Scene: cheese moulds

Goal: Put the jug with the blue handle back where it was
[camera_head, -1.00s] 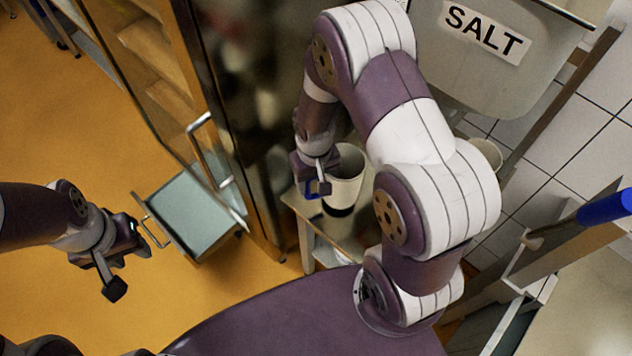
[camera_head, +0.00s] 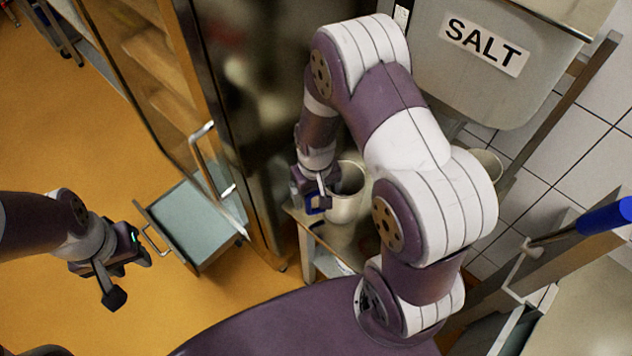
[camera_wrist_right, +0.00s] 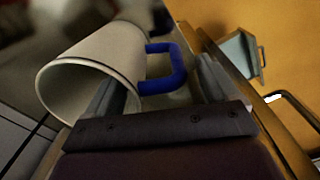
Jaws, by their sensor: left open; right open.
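The white jug with the blue handle (camera_head: 345,207) stands upright on a small table (camera_head: 298,212) beside the dark glass cabinet. In the right wrist view the jug (camera_wrist_right: 88,75) is at the left, with its mouth toward the lower left. Its blue handle (camera_wrist_right: 178,70) lies between the fingers of my right gripper (camera_wrist_right: 160,92). That gripper (camera_head: 316,200) is open around the handle; the left finger is close beside the jug wall. My left gripper (camera_head: 128,272) is open and empty, above the orange floor at the left.
Another whitish vessel (camera_head: 487,163) shows partly behind my right arm. A grey bin marked SALT (camera_head: 440,75) hangs above. An open drawer or tray with a handle (camera_head: 190,222) stands low beside the cabinet door. A blue-handled tool (camera_head: 605,217) is at the right. Open floor (camera_head: 70,150) lies left.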

